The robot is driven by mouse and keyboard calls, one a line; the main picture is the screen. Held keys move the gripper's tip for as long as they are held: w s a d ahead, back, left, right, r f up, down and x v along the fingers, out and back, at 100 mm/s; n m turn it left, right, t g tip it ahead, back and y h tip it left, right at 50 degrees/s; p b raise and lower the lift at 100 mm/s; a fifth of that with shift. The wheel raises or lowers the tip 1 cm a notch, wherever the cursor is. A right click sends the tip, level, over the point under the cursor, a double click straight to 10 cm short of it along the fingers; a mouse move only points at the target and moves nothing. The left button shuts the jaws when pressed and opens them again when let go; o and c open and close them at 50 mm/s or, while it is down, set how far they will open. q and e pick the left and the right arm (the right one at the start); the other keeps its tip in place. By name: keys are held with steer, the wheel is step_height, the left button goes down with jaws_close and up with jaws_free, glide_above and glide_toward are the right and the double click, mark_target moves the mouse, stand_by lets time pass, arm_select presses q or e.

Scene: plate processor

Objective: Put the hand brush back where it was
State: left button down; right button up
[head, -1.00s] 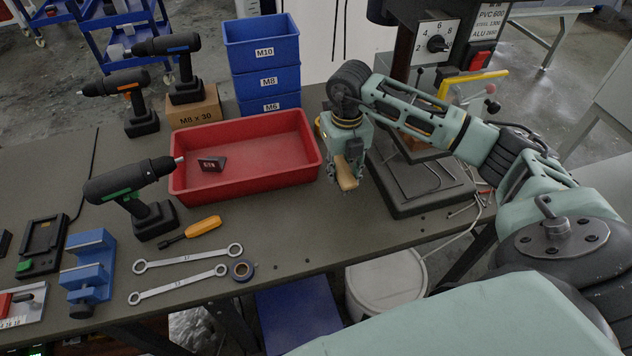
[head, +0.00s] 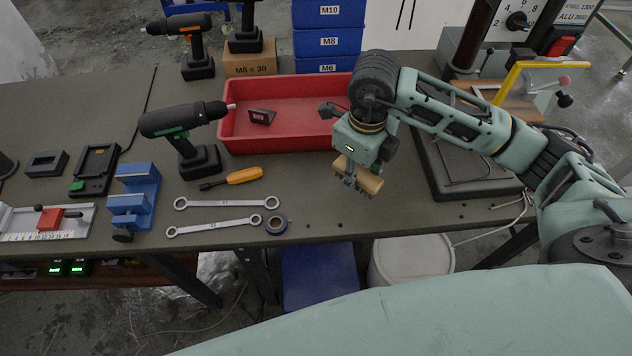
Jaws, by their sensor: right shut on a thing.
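The hand brush (head: 368,182) shows as a short light-wood piece at my right gripper, over the table's front part, right of the wrenches and in front of the red tray. My right gripper (head: 351,181) points down and is shut on the brush. I cannot tell whether the brush touches the table. My left gripper is not in view.
A red tray (head: 240,139) holds a small dark block. Cordless drills, a screwdriver (head: 243,176), two wrenches (head: 222,204), a tape roll (head: 275,224) and a blue vise (head: 134,196) lie to the left. A drill press base (head: 470,185) stands right. A white bucket (head: 411,262) is below.

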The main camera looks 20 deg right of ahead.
steer(key=p, duration=0.2)
glide_above(315, 188)
step_height(315, 188, down, 6)
steer(key=shift+r, duration=0.1)
step_height(315, 188, down, 4)
steer(key=shift+r+p, duration=0.1)
steer(key=shift+p, duration=0.35)
steer(key=shift+f, duration=0.25)
steer(key=shift+f, duration=0.15)
steer(key=o, duration=1.1)
